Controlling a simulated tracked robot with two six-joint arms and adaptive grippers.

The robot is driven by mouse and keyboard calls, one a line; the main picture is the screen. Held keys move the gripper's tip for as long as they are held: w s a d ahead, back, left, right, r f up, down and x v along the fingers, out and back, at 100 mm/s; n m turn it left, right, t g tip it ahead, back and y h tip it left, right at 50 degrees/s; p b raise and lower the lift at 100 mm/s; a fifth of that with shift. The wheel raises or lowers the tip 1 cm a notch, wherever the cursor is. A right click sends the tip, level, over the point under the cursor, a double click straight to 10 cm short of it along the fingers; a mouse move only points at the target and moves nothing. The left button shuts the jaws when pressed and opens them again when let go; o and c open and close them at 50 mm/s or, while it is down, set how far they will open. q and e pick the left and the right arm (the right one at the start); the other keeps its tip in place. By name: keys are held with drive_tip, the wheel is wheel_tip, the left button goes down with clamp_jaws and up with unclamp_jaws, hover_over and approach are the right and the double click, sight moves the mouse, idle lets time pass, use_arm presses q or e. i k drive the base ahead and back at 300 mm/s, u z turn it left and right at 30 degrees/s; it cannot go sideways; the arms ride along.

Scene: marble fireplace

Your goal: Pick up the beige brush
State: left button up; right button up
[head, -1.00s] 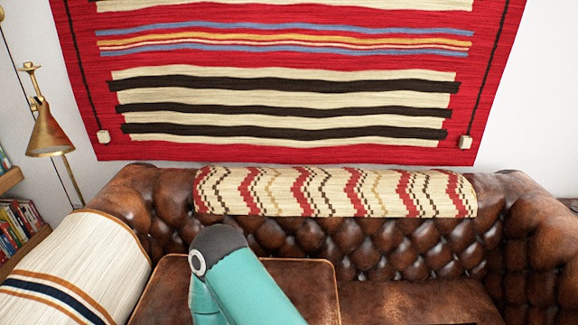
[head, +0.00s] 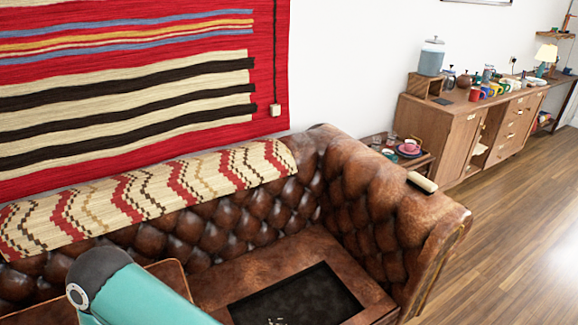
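A small beige brush (head: 423,182), with a dark edge along it, lies on top of the right arm of the brown leather sofa (head: 385,195). It is small in the picture, so its bristles cannot be made out. Neither of my grippers shows in the head view. Only a teal link of one of my arms shows at the lower left, well apart from the brush.
A dark rectangular tray or panel (head: 297,298) lies on the sofa seat. A small side table with dishes (head: 408,149) stands behind the sofa arm. A wooden sideboard (head: 465,135) with mugs and a dispenser (head: 431,58) is beyond. Wooden floor (head: 510,235) is clear at right.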

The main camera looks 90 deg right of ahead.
sight(420, 183)
drive_tip(key=u, duration=0.35)
drive_tip(key=i, duration=0.2)
drive_tip(key=z, duration=3.2)
drive_tip(key=i, duration=0.25)
drive_tip(key=z, duration=1.35)
drive_tip(key=k, duration=0.35)
drive_tip(key=u, duration=0.75)
